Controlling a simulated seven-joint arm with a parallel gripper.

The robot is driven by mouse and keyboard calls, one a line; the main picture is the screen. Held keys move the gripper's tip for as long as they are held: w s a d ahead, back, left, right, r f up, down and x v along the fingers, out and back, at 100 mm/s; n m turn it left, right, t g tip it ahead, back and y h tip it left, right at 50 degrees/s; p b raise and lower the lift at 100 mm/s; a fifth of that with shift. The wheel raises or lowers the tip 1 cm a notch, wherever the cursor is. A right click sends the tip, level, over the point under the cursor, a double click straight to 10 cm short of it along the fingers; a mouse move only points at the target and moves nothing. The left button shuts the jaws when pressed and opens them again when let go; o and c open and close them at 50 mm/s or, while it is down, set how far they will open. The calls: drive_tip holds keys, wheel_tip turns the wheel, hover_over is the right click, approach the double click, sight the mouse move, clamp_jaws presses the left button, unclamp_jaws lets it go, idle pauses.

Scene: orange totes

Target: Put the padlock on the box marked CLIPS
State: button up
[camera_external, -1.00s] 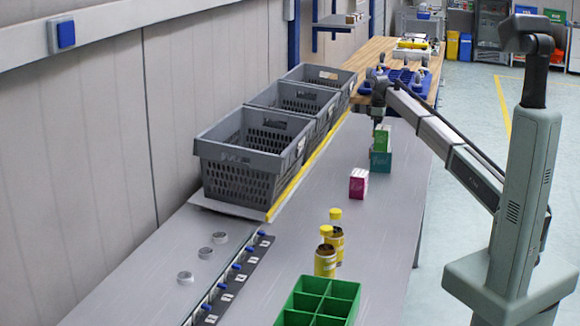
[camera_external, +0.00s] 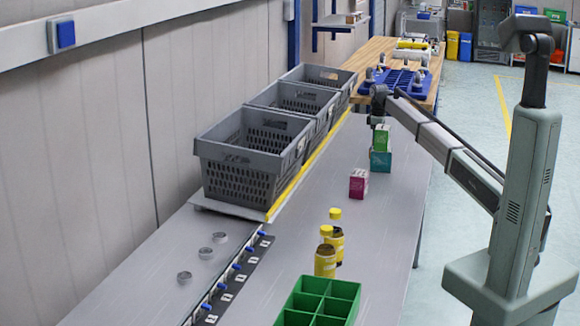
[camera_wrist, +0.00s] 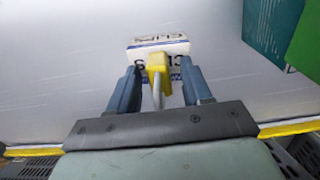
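The padlock (camera_wrist: 158,68) has a yellow body and a grey shackle that points back toward my gripper. It shows in the wrist view in front of the white box marked CLIPS (camera_wrist: 137,47), whose blue-edged printed face is partly covered. My gripper (camera_wrist: 158,72) has one blue-grey finger on each side of the padlock. Narrow gaps show between the fingers and the padlock body, so it looks open around it. Contact between padlock and box appears close, but I cannot tell it for certain. In the external view the padlock and CLIPS box cannot be made out.
A green box (camera_external: 382,138) stands on a teal box (camera_external: 380,161) near my wrist, with a magenta box (camera_external: 358,183) closer. Grey crates (camera_external: 250,160) line the wall side. Yellow-capped bottles (camera_external: 325,262) and a green divided tray (camera_external: 345,291) stand at the front. Bench between is clear.

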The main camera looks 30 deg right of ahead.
drive_tip(key=shift+o, duration=0.2)
wheel_tip(320, 180, up, 12)
drive_tip(key=shift+r, duration=0.15)
idle(0.5)
